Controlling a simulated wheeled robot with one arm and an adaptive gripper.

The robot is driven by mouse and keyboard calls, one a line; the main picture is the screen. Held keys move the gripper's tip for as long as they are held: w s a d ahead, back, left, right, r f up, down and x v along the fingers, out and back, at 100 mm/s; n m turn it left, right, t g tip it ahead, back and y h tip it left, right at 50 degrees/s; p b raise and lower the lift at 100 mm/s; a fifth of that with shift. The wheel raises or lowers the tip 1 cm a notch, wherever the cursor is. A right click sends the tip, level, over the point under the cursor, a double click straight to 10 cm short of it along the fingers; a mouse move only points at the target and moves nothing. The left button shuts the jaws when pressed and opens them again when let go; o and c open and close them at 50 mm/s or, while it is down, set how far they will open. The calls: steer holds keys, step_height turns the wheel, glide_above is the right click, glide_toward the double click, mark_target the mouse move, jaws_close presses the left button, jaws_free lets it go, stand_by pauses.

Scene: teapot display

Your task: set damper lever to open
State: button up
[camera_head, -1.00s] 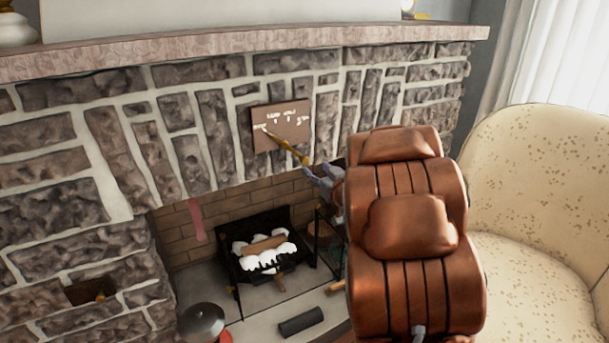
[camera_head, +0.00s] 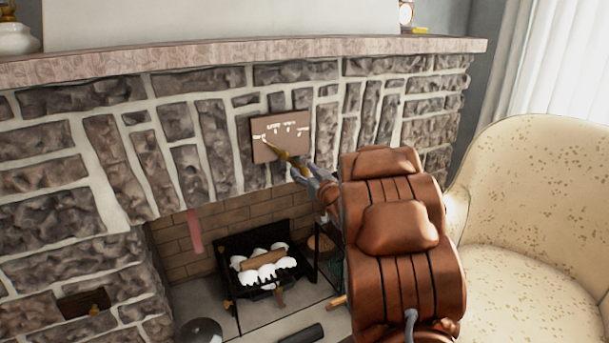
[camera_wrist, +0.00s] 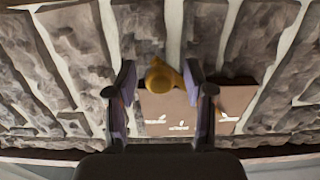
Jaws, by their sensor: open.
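The damper plate (camera_head: 281,132) is a brown panel with white markings, set in the stone wall above the fireplace; part of it also shows in the wrist view (camera_wrist: 236,101). The brass damper lever (camera_head: 278,152) slants across the plate from upper left down to the right. In the wrist view its rounded end (camera_wrist: 162,78) lies between my two fingers. My gripper (camera_head: 301,171) is at the lever's lower right end, and it also shows in the wrist view (camera_wrist: 159,88). The fingers are open, with visible gaps beside the lever. The markings are too small to read.
The stone mantel (camera_head: 240,58) juts out above the plate. The firebox below holds a black grate (camera_head: 240,292) with a log. A cream armchair (camera_head: 540,230) stands at the right, close to my arm. The stone face left of the plate is free.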

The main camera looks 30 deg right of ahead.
steer(key=shift+w, duration=0.2)
steer(key=shift+c, duration=0.3)
jaws_close()
